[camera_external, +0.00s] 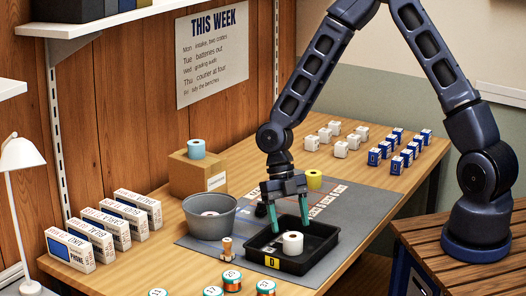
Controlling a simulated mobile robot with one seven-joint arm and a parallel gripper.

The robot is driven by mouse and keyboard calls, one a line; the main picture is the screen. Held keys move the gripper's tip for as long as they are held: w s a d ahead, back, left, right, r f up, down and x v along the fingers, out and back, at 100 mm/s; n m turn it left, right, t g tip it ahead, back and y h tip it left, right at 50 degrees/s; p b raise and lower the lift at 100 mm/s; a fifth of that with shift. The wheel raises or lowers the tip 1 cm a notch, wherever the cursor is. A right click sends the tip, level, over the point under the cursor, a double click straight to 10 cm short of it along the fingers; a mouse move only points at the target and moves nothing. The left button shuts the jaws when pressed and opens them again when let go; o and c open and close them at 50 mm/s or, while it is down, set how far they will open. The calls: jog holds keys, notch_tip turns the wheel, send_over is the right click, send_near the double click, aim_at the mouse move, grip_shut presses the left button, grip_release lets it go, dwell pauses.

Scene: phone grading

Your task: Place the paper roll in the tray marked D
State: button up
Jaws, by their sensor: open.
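A white paper roll (292,243) stands upright inside the black tray (307,265) marked D on a yellow label at its front wall. My gripper (289,222) points down over the back part of the tray. Its two green fingers are spread apart, one on each side above the roll, with nothing visible between them. The fingers look clear of the roll, but their exact depth relative to it is hard to tell.
A grey bucket (209,217) stands left of the tray on the grey mat (349,215). A yellow roll (314,180) sits behind my gripper. A cardboard box (198,175) with a blue roll (196,149) on top is at the back. Coloured spools (232,281) are in front; phone boxes (95,233) stand left.

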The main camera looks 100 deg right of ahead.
jog(key=s+v, duration=0.1)
jog(key=v, duration=0.5)
jog(key=s+a+r+m+t+h, duration=0.1)
jog(key=s+a+r+m+h, duration=0.15)
jog(key=a+r+m, duration=0.45)
jog(key=s+a+r+m+h, duration=0.2)
jog(key=a+r+m+h, duration=0.1)
jog(key=a+r, duration=0.8)
jog(key=s+a+r+m+t, duration=0.2)
jog(key=s+a+r+m, duration=0.2)
jog(key=s+r+m, duration=0.1)
jog(key=s+a+r+m+t, duration=0.2)
jog(key=s+a+r+m, duration=0.2)
jog(key=s+r, duration=0.3)
jog(key=s+m, duration=0.1)
jog(key=s, duration=0.2)
jog(key=shift+t, duration=0.3)
